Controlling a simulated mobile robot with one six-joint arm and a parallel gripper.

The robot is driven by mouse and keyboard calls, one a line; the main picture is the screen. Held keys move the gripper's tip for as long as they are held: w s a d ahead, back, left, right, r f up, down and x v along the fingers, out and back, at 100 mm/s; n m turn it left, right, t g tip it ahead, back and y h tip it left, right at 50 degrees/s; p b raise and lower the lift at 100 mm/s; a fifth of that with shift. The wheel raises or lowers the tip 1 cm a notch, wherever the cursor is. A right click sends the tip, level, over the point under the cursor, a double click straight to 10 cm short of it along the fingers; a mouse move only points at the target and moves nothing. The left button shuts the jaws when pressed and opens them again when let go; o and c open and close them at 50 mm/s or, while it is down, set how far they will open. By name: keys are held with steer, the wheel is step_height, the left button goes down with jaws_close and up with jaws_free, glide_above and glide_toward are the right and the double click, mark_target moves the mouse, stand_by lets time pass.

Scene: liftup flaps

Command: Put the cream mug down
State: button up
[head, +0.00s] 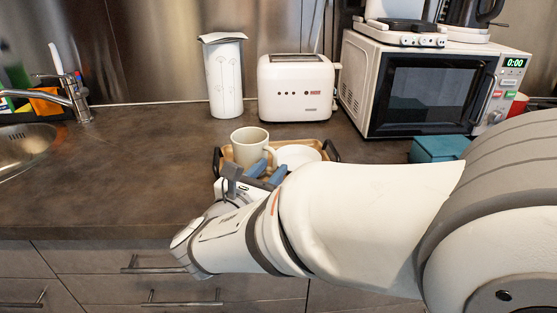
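The cream mug (246,148) is upright at the left part of a wooden tray with dark handles (226,153). Its handle points right. My gripper (267,171) reaches in from the front, its blue fingertips just before the mug's lower right side and handle. A narrow gap shows between the fingertips. I cannot tell whether they grip the handle. The mug's base is hidden behind the fingers, so I cannot tell whether it touches the tray.
A white plate or bowl (298,155) lies on the tray, right of the mug. Behind stand a white canister (225,78), a toaster (297,88) and a microwave (425,85). A teal box (438,149) is at right. The counter (120,185) is clear at left, towards the sink (22,147).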

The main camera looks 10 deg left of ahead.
steer(key=shift+s+r, duration=0.15)
steer(key=shift+r, duration=0.05)
steer(key=p+v, duration=0.2)
steer(key=v, duration=0.9)
steer(key=shift+s, duration=0.35)
steer(key=shift+a, duration=0.15)
